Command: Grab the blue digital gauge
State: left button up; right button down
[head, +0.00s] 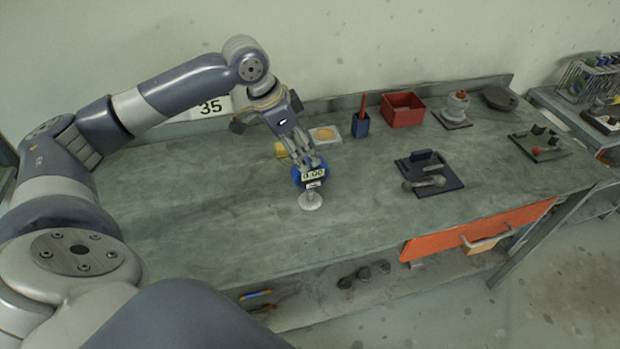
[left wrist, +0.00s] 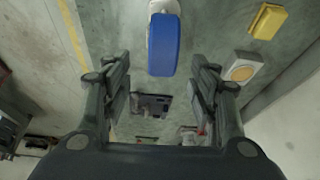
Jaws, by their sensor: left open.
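The blue digital gauge (head: 311,176) stands upright on a round pale base on the green workbench (head: 220,215). Its display faces the head camera and reads 0.00. My left gripper (head: 309,161) is just behind and above the gauge in the head view. In the left wrist view the blue gauge (left wrist: 163,45) shows at top centre, beyond and between the two open fingers (left wrist: 160,95). No contact between fingers and gauge is visible in the wrist view. My right gripper is not in view.
A yellow block (head: 281,150) and a pale tile with an orange disc (head: 325,134) lie behind the gauge. A blue cup (head: 360,125), a red bin (head: 403,109) and a dark tray with tools (head: 430,187) stand to the right. The bench left of the gauge is clear.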

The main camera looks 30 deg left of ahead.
pick_arm(q)
jog(key=shift+w+d+f, duration=0.1)
jog(key=shift+w+f, duration=0.05)
jog(key=shift+f, duration=0.15)
jog(key=p, duration=0.2)
send_over(310, 182)
jog(key=w+a, duration=0.1)
jog(key=w, duration=0.1)
jog(key=f, duration=0.4)
jog(key=shift+s+a+f, duration=0.1)
jog(key=shift+s, duration=0.15)
jog(key=shift+w+f, duration=0.1)
jog(key=shift+f, duration=0.25)
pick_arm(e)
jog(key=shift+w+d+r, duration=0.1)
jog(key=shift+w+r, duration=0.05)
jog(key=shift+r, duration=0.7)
pick_arm(q)
grip_shut()
